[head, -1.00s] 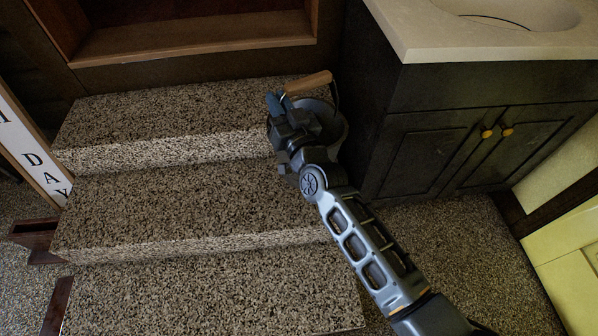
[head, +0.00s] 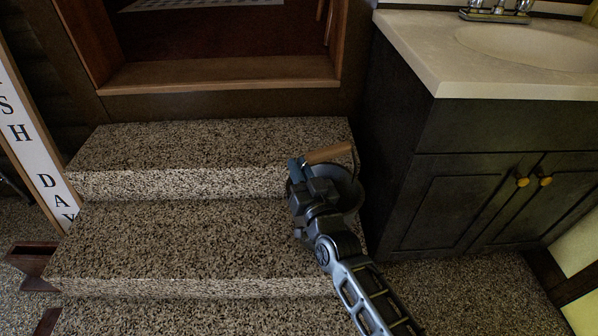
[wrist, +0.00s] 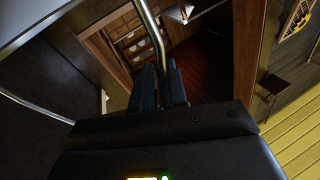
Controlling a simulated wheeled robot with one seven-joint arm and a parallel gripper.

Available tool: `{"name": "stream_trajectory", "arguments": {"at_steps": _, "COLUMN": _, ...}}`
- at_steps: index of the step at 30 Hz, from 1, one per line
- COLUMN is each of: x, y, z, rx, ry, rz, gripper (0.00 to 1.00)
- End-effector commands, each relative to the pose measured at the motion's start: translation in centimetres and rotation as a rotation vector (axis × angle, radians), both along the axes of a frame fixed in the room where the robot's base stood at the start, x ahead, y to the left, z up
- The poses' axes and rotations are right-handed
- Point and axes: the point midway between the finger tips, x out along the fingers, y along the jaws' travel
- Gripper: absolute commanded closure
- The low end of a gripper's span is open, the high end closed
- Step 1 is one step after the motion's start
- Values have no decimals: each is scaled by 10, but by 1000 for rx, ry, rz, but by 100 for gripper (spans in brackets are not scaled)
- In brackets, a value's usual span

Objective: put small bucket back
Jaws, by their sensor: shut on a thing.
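The small bucket (head: 349,188) is dark grey and hangs at my gripper (head: 299,165), over the right end of the carpeted steps, beside the dark cabinet. Its wooden handle grip (head: 328,153) sticks out to the right of the fingers. My gripper is shut on the bucket's handle. In the wrist view the metal handle wire (wrist: 151,38) runs down to the closed fingers (wrist: 160,87). My gripper and arm hide part of the bucket in the head view.
Carpeted steps (head: 180,235) lead up to a wood-framed doorway (head: 220,75). A dark sink cabinet (head: 455,205) with a pale countertop (head: 415,45) stands close on the right. A lettered sign (head: 40,150) leans at the left. The left part of the steps is clear.

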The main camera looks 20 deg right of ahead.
Motion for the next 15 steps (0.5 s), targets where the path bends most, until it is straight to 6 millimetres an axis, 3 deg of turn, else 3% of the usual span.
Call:
{"name": "stream_trajectory", "arguments": {"at_steps": 7, "x": 0, "y": 0, "z": -2, "rx": -1, "ry": -3, "rz": 0, "gripper": 100}}
{"name": "stream_trajectory", "arguments": {"at_steps": 8, "x": 0, "y": 0, "z": -2, "rx": 0, "ry": 0, "rz": 0, "gripper": 84}}
{"name": "stream_trajectory", "arguments": {"at_steps": 15, "x": 0, "y": 0, "z": -2, "rx": 0, "ry": 0, "rz": 0, "gripper": 62}}
